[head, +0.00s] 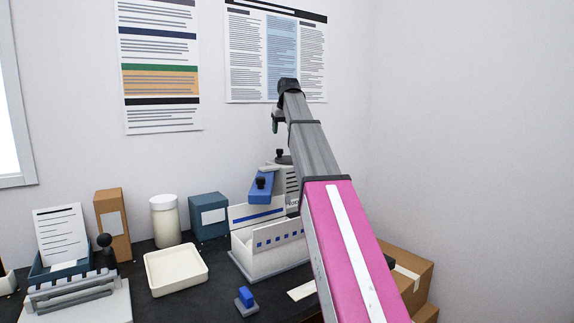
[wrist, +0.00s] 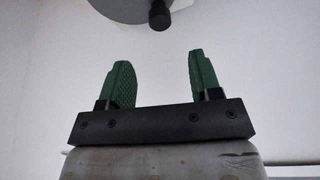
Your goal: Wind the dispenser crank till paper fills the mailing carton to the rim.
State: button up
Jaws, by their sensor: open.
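The dispenser (head: 288,181) is a pale grey unit with a blue front part (head: 261,190) that carries a black knob. A dark disc with an upright black knob (head: 280,154) sits on its top and looks like the crank. In the wrist view, a grey disc (wrist: 128,8) with a black knob (wrist: 160,15) shows at the top edge, beyond the fingertips and apart from them. The white carton (head: 268,262), with blue markings, stands open below the dispenser; its fill level cannot be seen. My gripper (head: 275,124) (wrist: 160,75), with green fingers, is open and empty above the dispenser.
A cream tray (head: 176,282), white jar (head: 165,222), blue box (head: 208,215) and tan box (head: 112,225) stand left of the carton. A small blue-topped item (head: 246,299) lies in front. Brown cartons (head: 412,270) are at right. My arm hides part of the right side.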

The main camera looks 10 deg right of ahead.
aim_at(280, 150)
dwell(0.3)
jog(key=x, duration=1)
jog(key=shift+w+a+f, duration=0.1)
jog(key=shift+w+f, duration=0.1)
jog(key=shift+f, duration=0.15)
jog(key=c, duration=0.9)
